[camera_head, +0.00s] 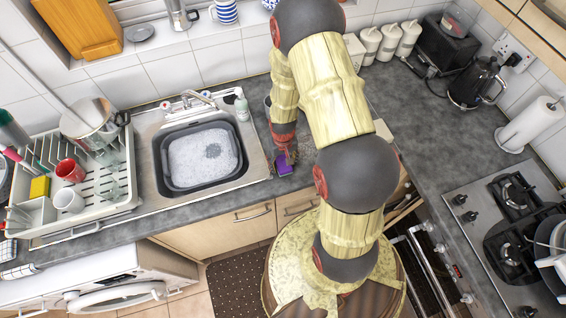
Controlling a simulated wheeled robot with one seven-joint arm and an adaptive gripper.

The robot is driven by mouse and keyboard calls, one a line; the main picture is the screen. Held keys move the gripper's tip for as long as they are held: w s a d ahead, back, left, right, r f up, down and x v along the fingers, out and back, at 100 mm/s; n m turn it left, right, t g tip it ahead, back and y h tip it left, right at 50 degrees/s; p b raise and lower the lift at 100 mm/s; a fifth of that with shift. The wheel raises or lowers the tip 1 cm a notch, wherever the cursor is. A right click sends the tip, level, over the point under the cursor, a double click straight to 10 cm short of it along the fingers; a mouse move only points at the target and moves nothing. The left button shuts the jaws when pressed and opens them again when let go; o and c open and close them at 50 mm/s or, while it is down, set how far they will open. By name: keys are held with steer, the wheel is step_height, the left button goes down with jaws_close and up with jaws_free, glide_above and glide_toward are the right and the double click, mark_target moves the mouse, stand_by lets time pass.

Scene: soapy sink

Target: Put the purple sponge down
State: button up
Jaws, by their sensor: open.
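The purple sponge (283,165) rests at the front edge of the dark worktop, just right of the sink. My gripper (288,155) is right above it, pointing down, with its fingers at the sponge. The jaws are open. The fingertips are small in this view and partly hidden by my arm, so I cannot tell whether they still touch the sponge.
The sink (158,185) holds a grey basin (165,186) of soapy water. A dish rack (95,212) with cups and a yellow sponge (40,187) stands at the left. A kettle (474,84) and hob (490,215) are at the right.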

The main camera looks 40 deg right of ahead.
steer(key=shift+r, duration=0.1)
steer(key=shift+r+p, duration=0.3)
steer(key=shift+p, duration=0.05)
step_height(320, 180, up, 12)
step_height(320, 180, up, 12)
steer(key=t, duration=0.2)
glide_above(283, 162)
steer(key=w+a, duration=0.1)
steer(key=a, duration=0.2)
steer(key=s+a+r+n+t, duration=0.1)
steer(key=s+a+r, duration=0.2)
steer(key=r, duration=0.4)
steer(key=s+a+r+n+t, duration=0.1)
steer(key=s+a+r, duration=0.2)
steer(key=s+r, duration=0.3)
steer(key=s+a+r+n+t, duration=0.1)
steer(key=s+a+r, duration=0.2)
steer(key=r, duration=0.5)
steer(key=shift+s+t, duration=0.3)
steer(key=shift+s, duration=0.4)
steer(key=shift+b, duration=0.3)
